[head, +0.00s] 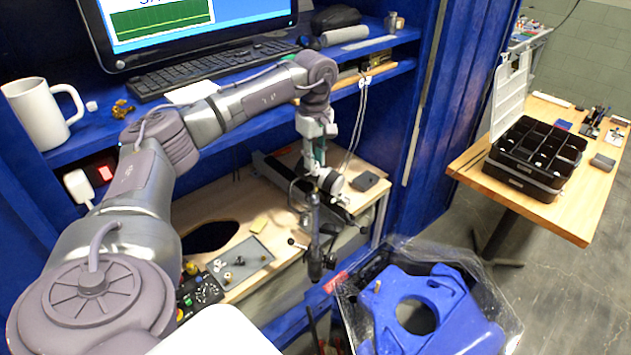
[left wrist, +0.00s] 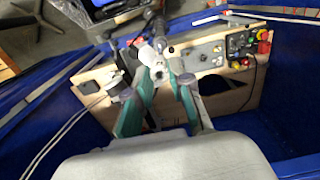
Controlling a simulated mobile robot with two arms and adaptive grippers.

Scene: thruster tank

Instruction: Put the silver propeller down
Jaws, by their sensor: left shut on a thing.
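My left gripper (head: 322,168) hangs over the wooden bench inside the blue frame. Its teal fingers are shut on a small silver piece, which looks like the silver propeller (head: 331,182). In the left wrist view the silver propeller (left wrist: 160,72) shows small and blurred between the tips of the left gripper (left wrist: 163,78). The piece is held above the bench, near a dark upright stand (head: 315,225). I cannot tell whether it touches anything. My right gripper is not in view.
A grey plate (head: 241,263) with small brass parts lies on the bench (head: 205,212) beside a dark round hole. A control panel (head: 203,290) is at its left. A blue part (head: 455,305) stands at front right. A black compartment box (head: 525,183) is on the right table (head: 565,222).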

